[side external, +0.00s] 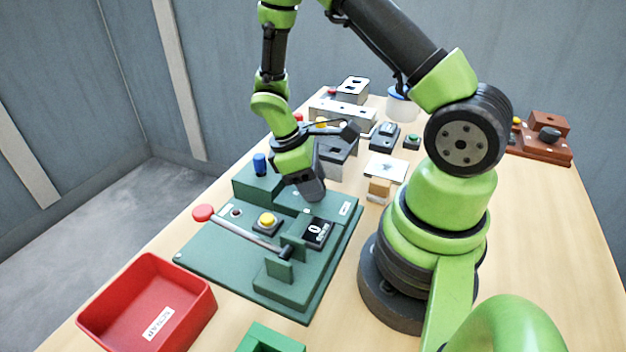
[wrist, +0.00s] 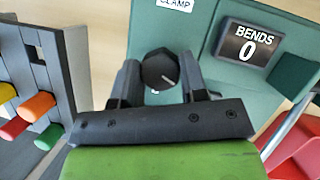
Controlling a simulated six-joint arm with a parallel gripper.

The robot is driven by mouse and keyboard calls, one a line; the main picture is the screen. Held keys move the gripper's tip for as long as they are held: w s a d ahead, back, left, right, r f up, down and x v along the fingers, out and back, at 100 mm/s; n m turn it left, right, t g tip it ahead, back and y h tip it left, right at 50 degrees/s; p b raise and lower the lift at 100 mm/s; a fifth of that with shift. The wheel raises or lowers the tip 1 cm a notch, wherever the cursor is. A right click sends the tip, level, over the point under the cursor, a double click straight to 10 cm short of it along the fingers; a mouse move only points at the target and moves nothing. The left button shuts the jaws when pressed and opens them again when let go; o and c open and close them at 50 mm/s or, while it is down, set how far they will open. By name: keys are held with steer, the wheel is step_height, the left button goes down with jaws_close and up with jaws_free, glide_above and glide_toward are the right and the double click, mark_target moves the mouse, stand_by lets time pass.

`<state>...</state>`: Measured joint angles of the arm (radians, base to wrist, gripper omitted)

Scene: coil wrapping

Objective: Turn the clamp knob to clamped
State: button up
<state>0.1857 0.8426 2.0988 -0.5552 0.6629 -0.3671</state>
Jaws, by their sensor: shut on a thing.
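The clamp knob (wrist: 160,70) is a dark, many-sided knob with a white pointer line, on the green machine by a white CLAMP label (wrist: 175,4). In the wrist view my gripper (wrist: 160,82) has one finger on each side of the knob and is shut on it. The pointer line slants toward the lower right. In the side external view my gripper (side external: 310,190) points down onto the back right of the green machine (side external: 215,262), and it hides the knob there.
A lever with a red ball (side external: 203,213) crosses the machine near a yellow button (side external: 267,219). The display (wrist: 248,46) reads BENDS 0. A red bin (side external: 150,300) stands at the front left. A grey rack (wrist: 40,75) with coloured rods is close to my gripper's left.

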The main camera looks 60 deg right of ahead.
steer(key=shift+n+t+h, duration=0.4)
steer(key=shift+n+h, duration=0.3)
steer(key=shift+n, duration=1.6)
steer(key=o, duration=0.9)
steer(key=v, duration=1)
steer(key=shift+s+a+r, duration=0.1)
steer(key=shift+s, duration=0.05)
